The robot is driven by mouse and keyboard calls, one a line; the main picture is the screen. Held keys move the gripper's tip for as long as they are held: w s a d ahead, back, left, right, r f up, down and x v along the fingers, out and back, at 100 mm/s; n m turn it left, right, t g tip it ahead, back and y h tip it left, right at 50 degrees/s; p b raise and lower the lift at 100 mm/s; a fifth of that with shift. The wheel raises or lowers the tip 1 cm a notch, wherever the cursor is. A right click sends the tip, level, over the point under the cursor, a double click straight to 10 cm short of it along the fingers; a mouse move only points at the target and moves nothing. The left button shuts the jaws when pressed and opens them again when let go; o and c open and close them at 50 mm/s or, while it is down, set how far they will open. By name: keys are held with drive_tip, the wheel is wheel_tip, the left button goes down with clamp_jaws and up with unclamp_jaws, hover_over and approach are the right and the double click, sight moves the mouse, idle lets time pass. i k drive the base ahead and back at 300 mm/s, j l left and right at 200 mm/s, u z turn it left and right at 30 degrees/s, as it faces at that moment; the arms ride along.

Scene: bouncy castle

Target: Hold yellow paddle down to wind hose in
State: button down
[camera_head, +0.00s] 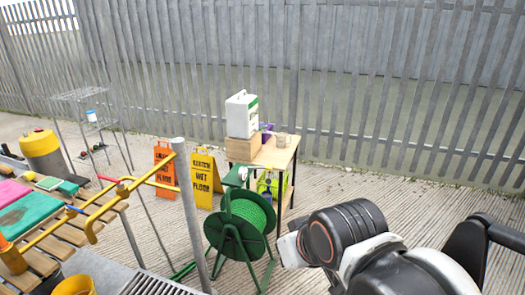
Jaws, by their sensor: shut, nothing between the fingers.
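A green hose reel (240,226) stands on the ground in the middle, with bright green hose wound on its drum. A yellow pipe assembly (122,190) with bent branches runs across the left, from the slatted bench towards a grey post (190,210). I cannot make out which yellow part is the paddle, or whether one is on the reel. My arm fills the lower right, to the right of the reel and apart from it in the picture. I cannot make out my gripper's fingertips, and nothing of mine visibly touches the reel or the yellow pipe.
A wooden table (278,153) behind the reel bears a white-and-green container (242,115). Yellow (206,180) and orange (165,172) floor signs stand to its left. A slatted bench (70,235) fills the left. A metal fence closes the back; decking right of the table is clear.

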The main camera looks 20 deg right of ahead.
sight(269, 166)
drive_tip(key=i+l+u, duration=0.1)
drive_tip(key=i+l, duration=0.3)
drive_tip(key=l, duration=0.25)
drive_tip(key=i+l+u, duration=0.15)
drive_tip(key=i+l, duration=0.25)
drive_tip(key=l, duration=0.25)
drive_tip(key=i+l+u, duration=0.15)
drive_tip(key=l, duration=0.2)
drive_tip(key=i+l, duration=0.2)
drive_tip(key=l, duration=0.2)
drive_tip(key=i+l+u, duration=0.15)
drive_tip(key=l, duration=0.2)
drive_tip(key=i+l, duration=0.2)
drive_tip(key=l, duration=0.15)
drive_tip(key=i+l, duration=0.25)
drive_tip(key=l, duration=0.15)
drive_tip(key=k, duration=0.2)
drive_tip(key=i, duration=0.2)
